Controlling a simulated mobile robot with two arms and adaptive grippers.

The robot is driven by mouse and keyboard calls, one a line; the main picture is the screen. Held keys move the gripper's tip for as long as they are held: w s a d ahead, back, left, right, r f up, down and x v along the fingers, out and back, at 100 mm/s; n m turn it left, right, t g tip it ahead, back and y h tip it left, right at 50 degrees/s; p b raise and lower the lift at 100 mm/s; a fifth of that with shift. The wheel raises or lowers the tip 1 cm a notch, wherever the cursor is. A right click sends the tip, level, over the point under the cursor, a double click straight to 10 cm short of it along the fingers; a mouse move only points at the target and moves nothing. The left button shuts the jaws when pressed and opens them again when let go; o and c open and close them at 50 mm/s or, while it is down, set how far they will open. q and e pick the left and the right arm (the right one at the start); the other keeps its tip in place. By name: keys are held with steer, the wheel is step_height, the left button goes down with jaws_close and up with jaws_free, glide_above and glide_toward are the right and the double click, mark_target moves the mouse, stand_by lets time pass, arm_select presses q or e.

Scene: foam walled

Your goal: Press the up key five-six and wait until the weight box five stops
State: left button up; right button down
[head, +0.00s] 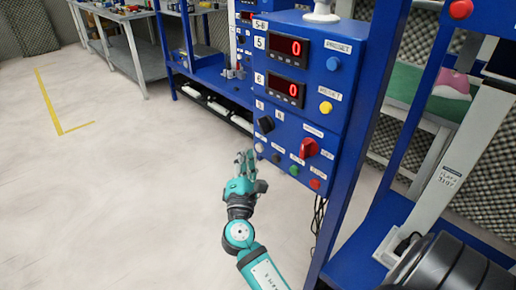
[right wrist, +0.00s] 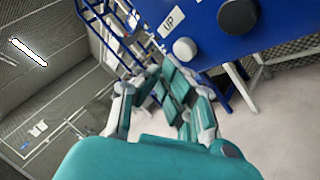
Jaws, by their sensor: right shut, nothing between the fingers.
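The blue control panel (head: 290,125) carries the label 5-6 and two red displays, numbered 5 (head: 289,46) and 6 (head: 285,89), both reading 0. The up key is a pale round button (head: 259,147) at its lower left edge; in the right wrist view it (right wrist: 185,48) sits beside a label reading UP. My right gripper (head: 245,157) is shut and empty, just left of and near this key. Contact cannot be told. The fingers also show in the right wrist view (right wrist: 172,82). No weight box marked five can be made out. My left gripper is not in view.
A black button (head: 276,158), a green one (head: 294,170), a red one (head: 315,184) and a red rotary switch (head: 309,147) are close by on the panel. Dark round weights (head: 450,265) stand at the lower right. The floor at left is clear.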

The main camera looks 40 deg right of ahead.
steer(key=shift+d, duration=0.1)
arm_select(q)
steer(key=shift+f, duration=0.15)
arm_select(e)
steer(key=shift+d, duration=0.3)
